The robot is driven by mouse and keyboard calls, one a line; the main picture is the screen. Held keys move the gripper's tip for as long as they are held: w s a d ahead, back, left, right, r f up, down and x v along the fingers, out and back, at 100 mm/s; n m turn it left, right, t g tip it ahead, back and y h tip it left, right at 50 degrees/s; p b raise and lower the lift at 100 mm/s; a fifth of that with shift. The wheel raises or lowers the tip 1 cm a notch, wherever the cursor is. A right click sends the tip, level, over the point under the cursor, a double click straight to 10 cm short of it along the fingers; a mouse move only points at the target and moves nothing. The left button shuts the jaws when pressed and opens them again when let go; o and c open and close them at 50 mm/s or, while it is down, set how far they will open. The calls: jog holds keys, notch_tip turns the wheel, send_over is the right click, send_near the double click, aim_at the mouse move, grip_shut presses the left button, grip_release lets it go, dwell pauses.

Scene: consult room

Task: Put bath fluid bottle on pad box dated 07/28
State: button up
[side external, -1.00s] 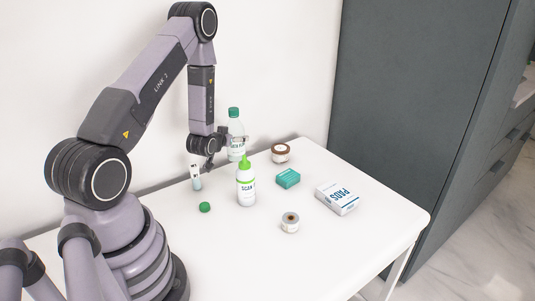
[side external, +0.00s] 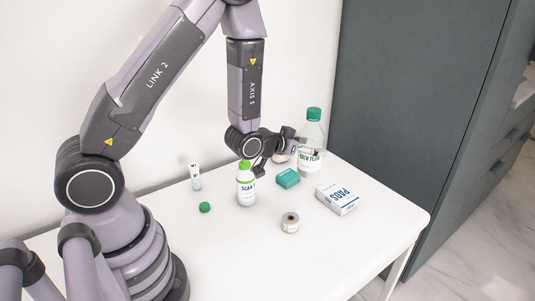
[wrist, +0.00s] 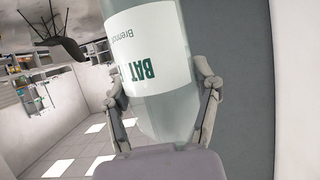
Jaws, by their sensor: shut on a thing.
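The bath fluid bottle (side external: 313,135) is clear with a green cap and a white label, and stands upright in my gripper (side external: 302,150). In the wrist view, the two fingers of my gripper (wrist: 160,100) close around the bottle (wrist: 157,65), one on each side, below its label. In the side view the bottle appears in front of the table's back right edge, seemingly raised. The white pad box (side external: 338,198) marked PADS lies flat on the table to the right, lower in the picture than the bottle. Its date is too small to read.
A teal box (side external: 288,178), a scan bottle with a green top (side external: 245,188), a grey-centred roll (side external: 290,223), a green cap (side external: 205,207) and a white stick-like device (side external: 195,177) stand on the table (side external: 250,255). A brown-topped roll is partly hidden behind my gripper.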

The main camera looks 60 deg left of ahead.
jog(key=shift+w+d+f, duration=0.2)
jog(key=shift+w+f, duration=6)
jog(key=shift+w, duration=0.2)
jog(key=shift+f, duration=0.1)
jog(key=o, duration=1.2)
jog(key=shift+f, duration=0.1)
jog(key=shift+o, duration=0.2)
